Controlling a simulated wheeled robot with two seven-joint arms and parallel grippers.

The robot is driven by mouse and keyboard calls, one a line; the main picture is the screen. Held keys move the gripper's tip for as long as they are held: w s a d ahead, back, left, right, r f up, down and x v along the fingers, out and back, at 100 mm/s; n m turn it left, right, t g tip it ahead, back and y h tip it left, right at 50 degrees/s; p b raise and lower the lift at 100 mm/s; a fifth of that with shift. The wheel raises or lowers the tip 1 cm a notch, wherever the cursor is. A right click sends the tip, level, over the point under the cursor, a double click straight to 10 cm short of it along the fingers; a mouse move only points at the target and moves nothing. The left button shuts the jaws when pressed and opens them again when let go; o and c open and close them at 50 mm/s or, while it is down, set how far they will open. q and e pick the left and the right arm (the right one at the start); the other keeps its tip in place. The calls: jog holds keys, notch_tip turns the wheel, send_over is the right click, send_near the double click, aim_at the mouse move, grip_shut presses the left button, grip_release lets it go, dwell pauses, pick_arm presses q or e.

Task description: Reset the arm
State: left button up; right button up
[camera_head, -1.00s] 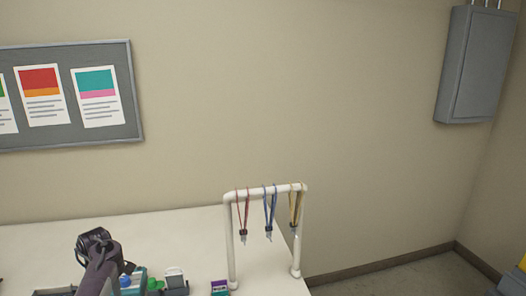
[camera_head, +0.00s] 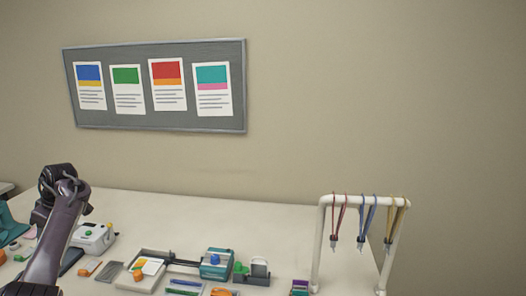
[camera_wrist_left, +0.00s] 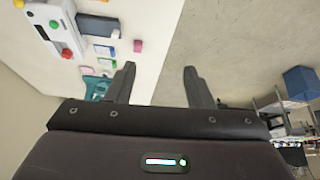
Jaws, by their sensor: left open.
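My left arm comes in at the lower left of the head view, raised in front of the table (camera_head: 200,210); its fingers cannot be made out there. In the left wrist view my left gripper (camera_wrist_left: 158,84) shows two fingers spread apart with nothing between them. Past the fingers are the pale table (camera_wrist_left: 150,25) and the grey floor (camera_wrist_left: 230,45), seen at a slant. My right arm is not in view.
The table holds a white machine (camera_head: 93,238), a tray (camera_head: 140,282), a teal device (camera_head: 216,263) and several small items. A white rack (camera_head: 318,240) with hanging lanyards stands at the right. A notice board (camera_head: 160,122) hangs on the wall.

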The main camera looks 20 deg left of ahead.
pick_arm(q)
jog(key=s+a+f+m+y, duration=0.4)
jog(key=a+f+m, duration=0.1)
jog(key=f+m, duration=0.35)
jog(key=s+a+f+m+y, duration=0.4)
jog(key=f+m, duration=0.3)
jog(key=f, duration=0.3)
jog(key=s+d+f+m+t+h, duration=0.25)
jog(key=s+f+m, duration=0.35)
jog(key=s+f, duration=0.3)
jog(key=s+d+f+m+t+h, duration=0.2)
jog(key=s+d+f+m, duration=0.2)
jog(key=s+f+m, duration=0.5)
jog(key=s+d+f+n+g+h, duration=0.1)
jog(key=s+d+f+n+h, duration=0.1)
jog(key=d+f, duration=0.95)
jog(key=s+d+f+n+h, duration=0.1)
jog(key=d+f+n+h, duration=0.1)
jog(key=d+f, duration=0.95)
jog(key=s+d+f+n+h, duration=0.1)
jog(key=d+f+h, duration=0.1)
jog(key=d, duration=1.5)
jog(key=s+d+f+n+h, duration=0.1)
jog(key=s+d+f+h, duration=0.15)
jog(key=d, duration=1.55)
notch_tip(320, 180, down, 8)
jog(key=w+b, duration=0.1)
jog(key=b, duration=0.7)
jog(key=shift+f+g, duration=0.2)
jog(key=shift+g, duration=0.15)
